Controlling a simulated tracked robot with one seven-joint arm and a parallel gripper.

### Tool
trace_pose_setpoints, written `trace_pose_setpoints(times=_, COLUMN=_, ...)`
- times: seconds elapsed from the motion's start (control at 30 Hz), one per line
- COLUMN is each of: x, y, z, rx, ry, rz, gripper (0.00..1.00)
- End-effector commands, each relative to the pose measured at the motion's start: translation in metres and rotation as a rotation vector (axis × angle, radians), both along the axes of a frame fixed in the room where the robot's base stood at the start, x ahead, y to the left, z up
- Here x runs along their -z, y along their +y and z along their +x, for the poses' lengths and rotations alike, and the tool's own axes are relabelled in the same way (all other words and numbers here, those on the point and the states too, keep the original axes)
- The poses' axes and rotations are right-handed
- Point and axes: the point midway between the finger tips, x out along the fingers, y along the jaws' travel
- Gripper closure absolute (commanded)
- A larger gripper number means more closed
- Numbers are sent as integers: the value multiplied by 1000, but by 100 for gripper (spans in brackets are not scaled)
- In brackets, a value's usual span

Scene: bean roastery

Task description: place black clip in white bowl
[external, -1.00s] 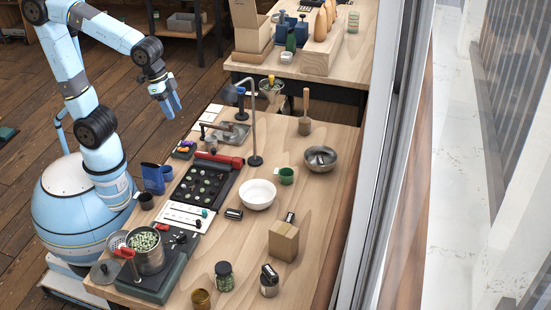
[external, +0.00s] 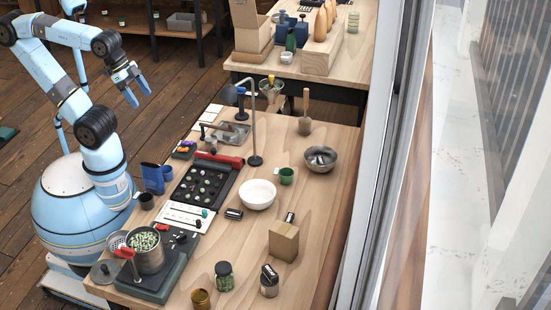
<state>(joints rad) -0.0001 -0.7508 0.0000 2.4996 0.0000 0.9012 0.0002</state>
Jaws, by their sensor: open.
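The white bowl (external: 258,195) stands upright near the middle of the wooden worktable and looks empty. A small black-and-silver piece (external: 233,214), possibly the black clip, lies just in front of the bowl to the left. A similar small dark piece (external: 290,217) lies to the bowl's right, behind a cardboard box. I cannot tell for sure which is the clip. My gripper (external: 140,96) is open and empty, raised over the floor to the left of the table, well away from the bowl and both pieces.
A green cup (external: 286,176) stands close by the bowl, with a metal bowl (external: 320,159) behind it. The cardboard box (external: 284,241) and a dark jar (external: 224,276) stand in front.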

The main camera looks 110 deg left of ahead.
Motion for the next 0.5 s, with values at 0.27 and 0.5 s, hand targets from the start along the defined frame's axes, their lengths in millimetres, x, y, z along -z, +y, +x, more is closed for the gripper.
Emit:
trace_pose_setpoints(times=0.27, x=0, y=0, z=0, rx=0, ry=0, rz=0, gripper=4)
trace_pose_setpoints(times=0.5, x=0, y=0, z=6, rx=18, ry=9, rz=12, gripper=4)
